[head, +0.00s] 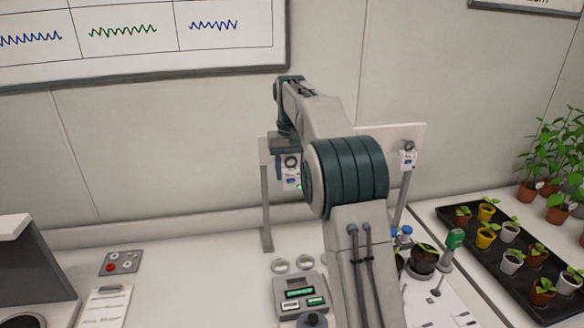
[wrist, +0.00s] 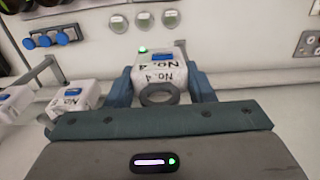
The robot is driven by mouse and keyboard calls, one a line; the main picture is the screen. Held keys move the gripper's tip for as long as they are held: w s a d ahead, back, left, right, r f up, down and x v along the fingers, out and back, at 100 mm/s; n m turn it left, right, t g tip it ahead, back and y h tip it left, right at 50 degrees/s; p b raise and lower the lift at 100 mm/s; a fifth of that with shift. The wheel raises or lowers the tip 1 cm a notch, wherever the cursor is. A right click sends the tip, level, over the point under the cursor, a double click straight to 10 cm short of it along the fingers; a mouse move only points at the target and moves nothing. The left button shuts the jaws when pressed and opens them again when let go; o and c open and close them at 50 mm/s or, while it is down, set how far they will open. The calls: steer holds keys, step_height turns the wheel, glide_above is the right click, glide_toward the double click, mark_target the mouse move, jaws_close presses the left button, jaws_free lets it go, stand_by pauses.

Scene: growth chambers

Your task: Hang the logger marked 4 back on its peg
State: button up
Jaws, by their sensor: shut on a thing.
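The logger marked 4 (wrist: 160,75) is a small white box with a blue patch, a grey ring at one end and a green light. Its "No. 4" label reads upside down in the wrist view. My gripper (wrist: 160,80) is shut on it, with a teal finger on each side. In the head view the held logger (head: 291,178) shows below my gripper (head: 287,152), in front of the left part of the pale peg board (head: 402,133). My arm covers the middle of the board. The empty peg cannot be made out.
Another logger (head: 408,158) hangs at the board's right end. In the wrist view, two white loggers (wrist: 72,96) (wrist: 14,102) are at left. A meter (head: 302,294), round dishes (head: 280,266), a potted plant (head: 424,262) and a seedling tray (head: 480,262) stand on the bench.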

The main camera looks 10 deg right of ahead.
steer(key=w+p, duration=0.2)
steer(key=w, duration=0.1)
steer(key=shift+w+f+p, duration=0.15)
steer(key=shift+w+p, duration=0.15)
steer(key=shift+p, duration=0.1)
steer(key=shift+w, duration=0.1)
stand_by(0.7)
steer(key=o, duration=1.2)
steer(key=shift+c, duration=0.2)
